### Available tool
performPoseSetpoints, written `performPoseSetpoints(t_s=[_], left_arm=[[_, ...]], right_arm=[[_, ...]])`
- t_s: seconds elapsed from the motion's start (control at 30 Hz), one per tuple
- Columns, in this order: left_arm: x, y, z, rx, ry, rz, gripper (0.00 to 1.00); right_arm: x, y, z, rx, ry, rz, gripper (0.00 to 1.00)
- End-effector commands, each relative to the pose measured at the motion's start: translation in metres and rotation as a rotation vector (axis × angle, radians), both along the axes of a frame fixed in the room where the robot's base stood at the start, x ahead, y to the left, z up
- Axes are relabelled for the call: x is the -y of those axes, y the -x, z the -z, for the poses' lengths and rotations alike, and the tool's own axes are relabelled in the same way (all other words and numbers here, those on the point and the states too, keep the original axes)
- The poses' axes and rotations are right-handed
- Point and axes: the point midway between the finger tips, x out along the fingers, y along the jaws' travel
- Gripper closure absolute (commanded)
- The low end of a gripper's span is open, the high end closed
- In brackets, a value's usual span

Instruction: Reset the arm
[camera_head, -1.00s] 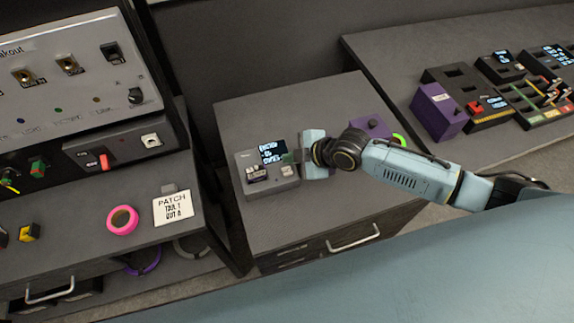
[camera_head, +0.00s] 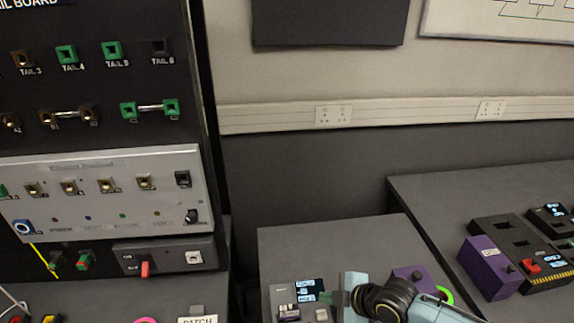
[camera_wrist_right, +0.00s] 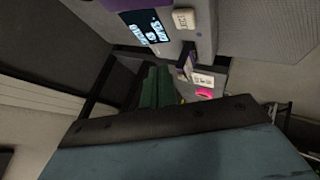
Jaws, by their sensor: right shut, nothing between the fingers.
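My right gripper (camera_head: 334,298) is low in the head view, over the grey cabinet top, with its arm coming in from the lower right. It is shut and empty. Its fingers point left at the small grey tester box (camera_head: 303,290) with a lit screen; I cannot tell whether they touch it. In the right wrist view the dark green fingers (camera_wrist_right: 157,88) lie together, and the tester's lit screen (camera_wrist_right: 147,27) shows above them. My left gripper is in neither view.
A tall board (camera_head: 95,80) of sockets and a silver breakout panel stands at the left. A purple box (camera_head: 487,268) and black modules (camera_head: 520,248) sit on the right bench. A smaller purple block (camera_head: 411,279) is beside my right wrist.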

Motion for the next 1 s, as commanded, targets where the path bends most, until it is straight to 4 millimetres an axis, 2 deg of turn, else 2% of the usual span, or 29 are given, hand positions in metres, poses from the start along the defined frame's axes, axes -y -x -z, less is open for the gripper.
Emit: performPoseSetpoints(t_s=[0.07, 0.17, 0.27, 0.37, 0.6, 1.0], left_arm=[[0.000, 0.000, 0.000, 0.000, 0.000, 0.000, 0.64], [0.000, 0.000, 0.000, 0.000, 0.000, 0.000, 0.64], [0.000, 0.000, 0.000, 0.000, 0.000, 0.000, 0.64], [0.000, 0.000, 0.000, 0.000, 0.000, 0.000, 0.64], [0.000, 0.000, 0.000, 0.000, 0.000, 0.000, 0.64], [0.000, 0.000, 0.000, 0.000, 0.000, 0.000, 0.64]], right_arm=[[-0.008, 0.007, 0.000, -0.018, -0.016, 0.006, 1.00], [-0.028, 0.031, -0.002, -0.074, -0.054, 0.036, 1.00], [-0.049, 0.064, -0.011, -0.166, -0.107, 0.123, 1.00], [-0.051, 0.097, -0.023, -0.269, -0.151, 0.279, 1.00], [-0.007, 0.153, -0.041, -0.443, -0.183, 0.683, 1.00], [0.067, 0.228, -0.056, -0.591, -0.160, 1.184, 1.00]])
